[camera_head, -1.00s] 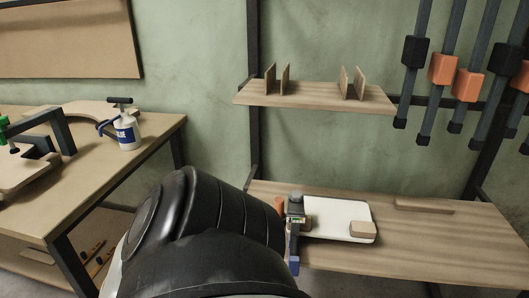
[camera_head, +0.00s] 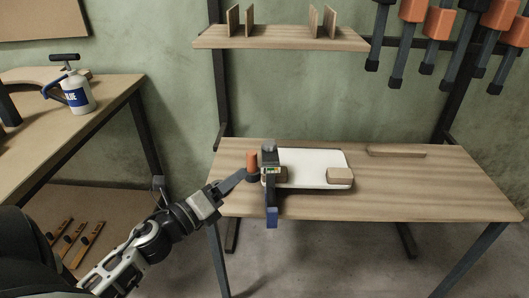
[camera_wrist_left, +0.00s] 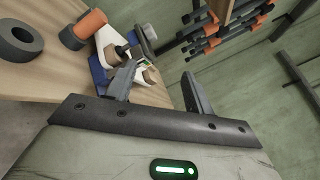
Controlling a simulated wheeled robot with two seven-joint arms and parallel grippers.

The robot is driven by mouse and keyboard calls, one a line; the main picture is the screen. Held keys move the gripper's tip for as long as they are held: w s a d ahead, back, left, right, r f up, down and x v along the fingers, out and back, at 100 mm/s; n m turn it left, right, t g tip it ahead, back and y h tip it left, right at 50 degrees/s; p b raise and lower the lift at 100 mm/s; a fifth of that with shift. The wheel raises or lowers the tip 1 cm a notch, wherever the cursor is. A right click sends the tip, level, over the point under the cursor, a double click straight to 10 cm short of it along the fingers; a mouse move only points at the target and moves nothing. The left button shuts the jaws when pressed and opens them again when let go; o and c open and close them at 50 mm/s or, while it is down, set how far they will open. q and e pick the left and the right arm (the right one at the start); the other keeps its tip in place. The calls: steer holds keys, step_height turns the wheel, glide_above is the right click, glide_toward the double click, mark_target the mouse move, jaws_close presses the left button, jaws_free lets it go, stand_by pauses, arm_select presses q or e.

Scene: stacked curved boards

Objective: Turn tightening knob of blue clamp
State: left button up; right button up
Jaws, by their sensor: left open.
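The blue clamp (camera_head: 272,217) sits at the front left of the workbench, with a grey bar and its blue end hanging over the front edge. Beside it stands an orange cylinder (camera_head: 252,160); I cannot tell whether it is part of the clamp. A white board (camera_head: 310,165) lies under the clamp. My left gripper (camera_head: 239,176) is open just left of the clamp, close to the orange cylinder. In the left wrist view, my left gripper (camera_wrist_left: 160,84) has fingers apart, with blue clamp parts (camera_wrist_left: 98,72) beyond the left finger. The tightening knob is hard to make out.
A wooden block (camera_head: 340,176) lies on the board's right end, and a flat wood strip (camera_head: 396,151) lies behind. The bench (camera_head: 430,190) is clear to the right. A shelf (camera_head: 280,37) hangs above.

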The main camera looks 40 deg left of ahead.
mark_target(264, 146)
arm_select(q)
steer(key=w+a+m+g+h, duration=0.15)
steer(key=a+m, duration=0.25)
steer(key=m, duration=0.7)
steer(key=shift+t, duration=0.25)
steer(key=x, duration=0.5)
steer(key=p+x, duration=0.1)
steer(key=x, duration=0.8)
steer(key=shift+w+d+r, duration=0.35)
arm_select(e)
steer(key=shift+r, duration=0.4)
arm_select(q)
steer(key=shift+p, duration=0.35)
steer(key=c, duration=1)
arm_select(e)
steer(key=shift+w, duration=0.1)
